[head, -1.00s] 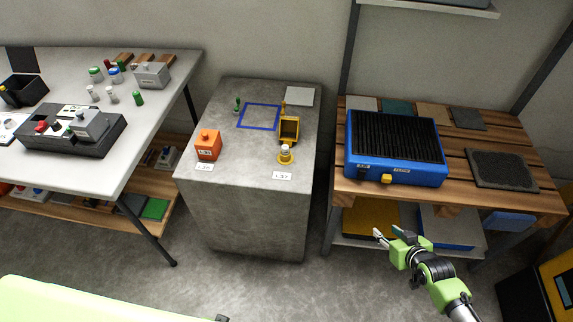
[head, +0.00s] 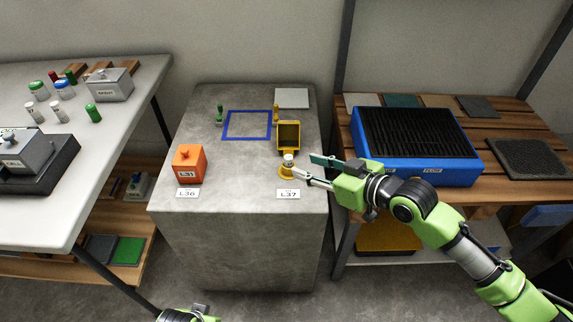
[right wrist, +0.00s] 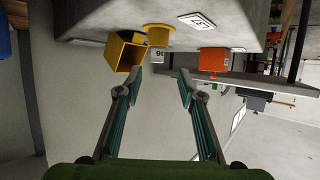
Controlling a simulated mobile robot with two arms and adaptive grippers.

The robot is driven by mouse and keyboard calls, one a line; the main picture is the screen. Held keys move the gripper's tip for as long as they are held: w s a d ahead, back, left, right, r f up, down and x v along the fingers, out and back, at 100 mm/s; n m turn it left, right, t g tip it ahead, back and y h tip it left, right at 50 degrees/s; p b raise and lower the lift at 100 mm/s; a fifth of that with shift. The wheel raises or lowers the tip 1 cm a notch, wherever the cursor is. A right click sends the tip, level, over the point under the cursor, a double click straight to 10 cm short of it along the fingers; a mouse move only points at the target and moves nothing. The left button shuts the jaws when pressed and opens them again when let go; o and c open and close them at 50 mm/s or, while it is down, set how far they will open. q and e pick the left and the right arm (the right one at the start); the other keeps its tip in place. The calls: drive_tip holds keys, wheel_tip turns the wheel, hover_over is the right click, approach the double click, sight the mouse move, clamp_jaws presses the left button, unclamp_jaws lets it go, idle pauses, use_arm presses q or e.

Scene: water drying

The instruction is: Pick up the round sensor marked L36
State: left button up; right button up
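A small round sensor (head: 289,159) with a pale top stands on a yellow round base (head: 286,173) near the front right of the concrete block. In the right wrist view, upside down, the sensor (right wrist: 157,56) shows dark figures that seem to end in 36. My right gripper (head: 304,167) is open and empty just right of the sensor. Its fingertips (right wrist: 160,73) are apart, with the sensor ahead between them. A piece of my left arm's end (head: 188,314) shows at the bottom edge; its fingers cannot be made out.
Card L37 (head: 288,194) lies before the yellow base. An open yellow box (head: 289,136) stands close behind. An orange box (head: 189,163) marked L31 stands left behind card L36 (head: 187,193). A blue drying unit (head: 436,167) is on the right bench.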

sight(292, 160)
drive_tip(key=x, duration=0.3)
use_arm(q)
drive_tip(key=w+b+v, duration=0.1)
drive_tip(key=v, duration=0.5)
drive_tip(key=shift+w+r+b, duration=0.35)
drive_tip(key=shift+r, duration=0.1)
use_arm(e)
drive_tip(key=shift+x, duration=2.95)
use_arm(q)
drive_tip(key=shift+a, duration=0.1)
use_arm(e)
drive_tip(key=shift+w+d, duration=0.15)
drive_tip(key=shift+d, duration=0.05)
clamp_jaws()
